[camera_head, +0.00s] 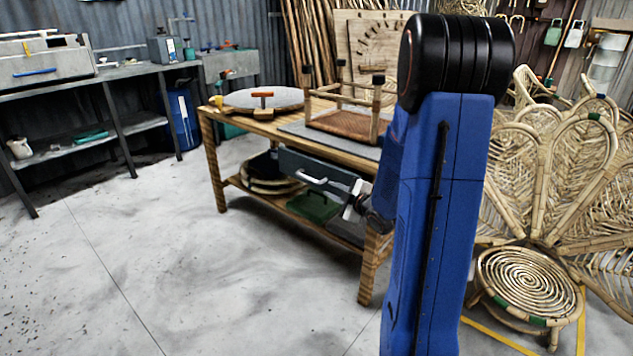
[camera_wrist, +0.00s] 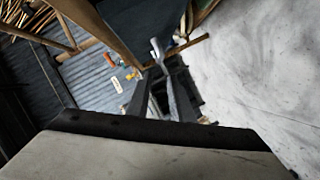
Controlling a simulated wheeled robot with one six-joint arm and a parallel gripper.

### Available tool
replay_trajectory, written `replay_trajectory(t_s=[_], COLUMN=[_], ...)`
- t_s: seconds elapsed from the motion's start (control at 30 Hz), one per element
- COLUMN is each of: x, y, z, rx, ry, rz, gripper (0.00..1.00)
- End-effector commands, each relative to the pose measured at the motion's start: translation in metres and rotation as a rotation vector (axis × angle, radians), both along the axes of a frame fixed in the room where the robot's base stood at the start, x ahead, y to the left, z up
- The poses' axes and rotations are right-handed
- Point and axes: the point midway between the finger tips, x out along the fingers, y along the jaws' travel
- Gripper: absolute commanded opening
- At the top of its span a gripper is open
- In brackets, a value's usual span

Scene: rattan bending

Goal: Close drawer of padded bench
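The padded bench (camera_head: 240,122) is a wooden table with a grey pad on top. Its dark grey drawer (camera_head: 346,178) hangs under the top, with a pale handle (camera_head: 312,179) on its front. My arm hides the drawer's right end, and I cannot tell how far the drawer stands out. My gripper (camera_head: 354,199) is by the right part of the drawer front. In the wrist view its two fingers (camera_wrist: 159,75) are apart, with the pale handle (camera_wrist: 155,48) just beyond their tips. I cannot tell whether they touch it.
An upturned woven stool (camera_head: 345,122) and a round board (camera_head: 262,100) lie on the bench. A green box (camera_head: 314,207) sits on its lower shelf. A rattan chair (camera_head: 530,275) stands at the right. The floor (camera_head: 190,270) left of the bench is clear.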

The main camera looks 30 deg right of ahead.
Motion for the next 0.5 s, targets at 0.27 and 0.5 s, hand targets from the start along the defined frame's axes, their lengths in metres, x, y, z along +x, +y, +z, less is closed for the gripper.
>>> replay_trajectory(t_s=[0.27,0.5], x=[0.035,0.077], y=[0.002,0.003], z=[-0.008,-0.017], rx=[0.001,0.001], ry=[0.001,0.001], rz=[0.003,0.003], gripper=[0.20,0.20])
